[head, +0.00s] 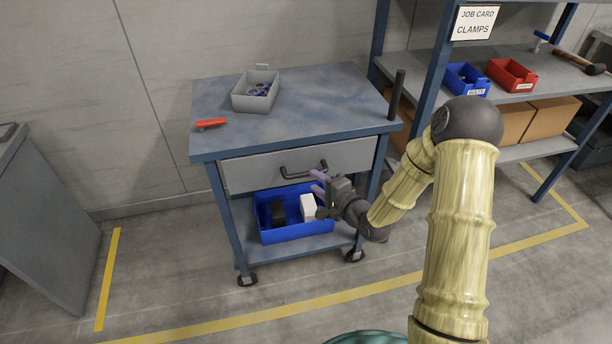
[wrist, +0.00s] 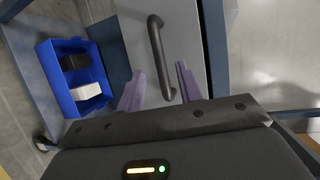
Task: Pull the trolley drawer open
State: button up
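The blue-grey trolley (head: 310,105) stands against the wall, with its grey drawer (head: 255,172) closed under the top. A dark bar handle (head: 304,172) is on the drawer front; it also shows in the wrist view (wrist: 156,50). My gripper (head: 318,182) is just in front of the handle, near its right end. In the wrist view its two purple fingers (wrist: 160,88) are apart, and the near end of the handle appears between them. I cannot tell whether they touch it.
A blue bin (head: 285,232) with a black and a white box sits on the trolley's lower shelf. A grey bin (head: 255,91) and a red item (head: 211,123) lie on top. Shelving (head: 530,75) stands right, a grey cabinet (head: 45,220) left. Floor in front is clear.

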aim_at(306, 173)
jog(key=x, duration=0.5)
jog(key=shift+w+a, duration=0.25)
jog(key=shift+w, duration=0.05)
grip_shut()
